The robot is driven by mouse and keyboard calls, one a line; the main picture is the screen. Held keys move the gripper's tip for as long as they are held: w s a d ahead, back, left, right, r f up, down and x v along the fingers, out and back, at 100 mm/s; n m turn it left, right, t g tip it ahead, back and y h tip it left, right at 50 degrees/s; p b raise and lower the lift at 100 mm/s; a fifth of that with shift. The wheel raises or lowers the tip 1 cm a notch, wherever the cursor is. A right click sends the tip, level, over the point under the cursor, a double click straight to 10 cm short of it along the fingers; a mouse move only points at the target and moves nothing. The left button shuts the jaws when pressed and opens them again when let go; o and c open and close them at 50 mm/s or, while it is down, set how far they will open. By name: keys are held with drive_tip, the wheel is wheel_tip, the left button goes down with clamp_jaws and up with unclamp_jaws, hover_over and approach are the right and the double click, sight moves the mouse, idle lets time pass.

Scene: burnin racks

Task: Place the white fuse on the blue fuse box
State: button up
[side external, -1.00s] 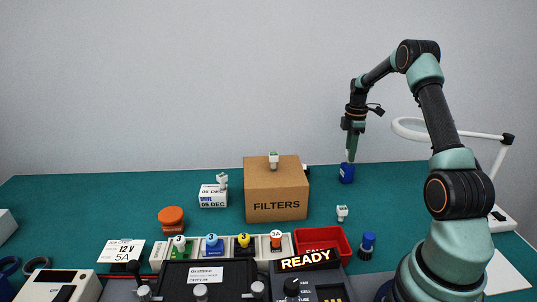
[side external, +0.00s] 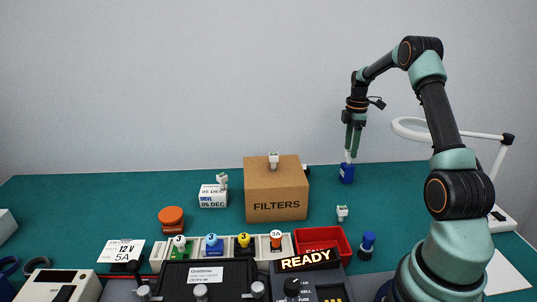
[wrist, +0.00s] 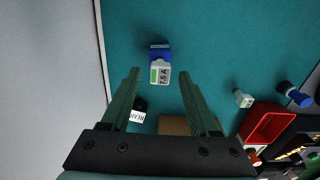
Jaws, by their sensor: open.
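A white fuse (wrist: 160,75) marked 7.5 A, with a green patch, appears on the blue fuse box (wrist: 159,46) in the wrist view. In the side view the blue fuse box (side external: 347,174) stands on the green table at the back right, below my gripper (side external: 350,152). A little white shows between fingers and box; the contact there is too small to make out. In the wrist view my gripper (wrist: 160,72) is open, with one finger on each side of the white fuse and a gap to both.
A cardboard FILTERS box (side external: 277,205) stands left of the blue box with a white fuse (side external: 273,160) on top. Another white fuse (side external: 342,213) stands on the table near a red bin (side external: 340,234) and a blue-capped item (side external: 367,245).

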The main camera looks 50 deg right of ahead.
wheel_tip(320, 180, up, 10)
drive_tip(key=w+a+r+m+t, duration=0.1)
drive_tip(key=a+r, duration=0.1)
drive_tip(key=a, duration=0.3)
drive_tip(key=w+a+r+m, duration=0.1)
drive_tip(key=w+a+r, duration=0.15)
drive_tip(key=a, duration=0.25)
drive_tip(key=s+a+r+m+t+h, duration=0.1)
drive_tip(key=a+r+m+t, duration=0.15)
drive_tip(key=a, duration=0.85)
drive_tip(key=s+a+f+m+t, duration=0.1)
drive_tip(key=s+a, duration=0.3)
drive_tip(key=a, duration=0.4)
drive_tip(key=s+a+f+m+t+y, duration=0.1)
drive_tip(key=s+a+f+m, duration=0.1)
drive_tip(key=s+a, duration=0.3)
drive_tip(key=a+m, duration=0.1)
drive_tip(key=a, duration=0.3)
